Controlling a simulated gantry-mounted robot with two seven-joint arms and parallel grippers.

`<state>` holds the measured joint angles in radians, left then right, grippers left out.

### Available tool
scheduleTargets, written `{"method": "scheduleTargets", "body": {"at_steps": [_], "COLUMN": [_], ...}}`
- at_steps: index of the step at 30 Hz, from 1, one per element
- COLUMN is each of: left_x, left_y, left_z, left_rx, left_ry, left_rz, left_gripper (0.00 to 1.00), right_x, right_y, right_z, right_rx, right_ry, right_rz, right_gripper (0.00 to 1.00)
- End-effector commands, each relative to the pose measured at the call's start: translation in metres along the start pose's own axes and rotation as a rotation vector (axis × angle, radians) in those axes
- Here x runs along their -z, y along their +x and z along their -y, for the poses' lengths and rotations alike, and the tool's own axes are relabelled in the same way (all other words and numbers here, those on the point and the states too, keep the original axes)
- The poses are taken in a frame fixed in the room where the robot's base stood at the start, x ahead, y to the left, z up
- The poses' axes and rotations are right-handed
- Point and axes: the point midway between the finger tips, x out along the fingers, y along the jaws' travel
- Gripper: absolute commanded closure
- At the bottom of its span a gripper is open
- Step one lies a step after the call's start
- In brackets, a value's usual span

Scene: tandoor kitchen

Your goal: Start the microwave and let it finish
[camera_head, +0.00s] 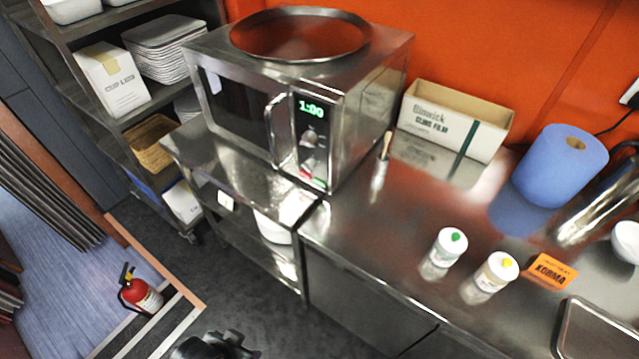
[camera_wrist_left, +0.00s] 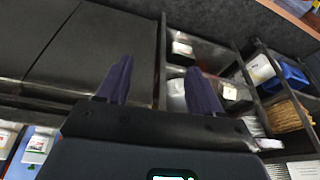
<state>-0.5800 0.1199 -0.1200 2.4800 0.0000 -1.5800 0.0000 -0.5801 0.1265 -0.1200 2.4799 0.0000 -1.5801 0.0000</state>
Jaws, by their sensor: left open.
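The steel microwave (camera_head: 345,100) stands on the steel counter at the back. Its dark-windowed door (camera_head: 238,105) looks shut, with a curved handle (camera_head: 278,130) on its right side. The display (camera_head: 311,108) reads 1:00 in green. A dark part of mine shows at the head view's bottom edge. My right gripper is not seen.
A round steel tray (camera_head: 300,35) lies on the microwave. A film box (camera_head: 450,125), blue roll (camera_head: 560,165), two lidded jars (camera_head: 445,247) and an orange KORMA card (camera_head: 552,271) stand on the right counter. A shelf rack is left; a fire extinguisher (camera_head: 141,295) stands on the floor.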

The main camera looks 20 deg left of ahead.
Motion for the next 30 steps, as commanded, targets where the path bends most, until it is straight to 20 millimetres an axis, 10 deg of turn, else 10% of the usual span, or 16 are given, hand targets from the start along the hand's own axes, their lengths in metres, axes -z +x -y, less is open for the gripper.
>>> {"method": "scheduleTargets", "body": {"at_steps": [14,30], "left_x": [0.0000,0.0000], "left_y": [0.0000,0.0000], "left_z": [0.0000,0.0000], "left_rx": [0.000,0.000], "left_ry": [0.000,0.000], "left_rz": [0.000,0.000], "left_gripper": [0.98,1.00], "right_x": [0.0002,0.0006], "right_y": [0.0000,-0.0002], "right_z": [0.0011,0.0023], "right_rx": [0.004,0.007], "right_ry": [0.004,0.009], "right_rz": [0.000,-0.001], "right_gripper": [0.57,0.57]}}
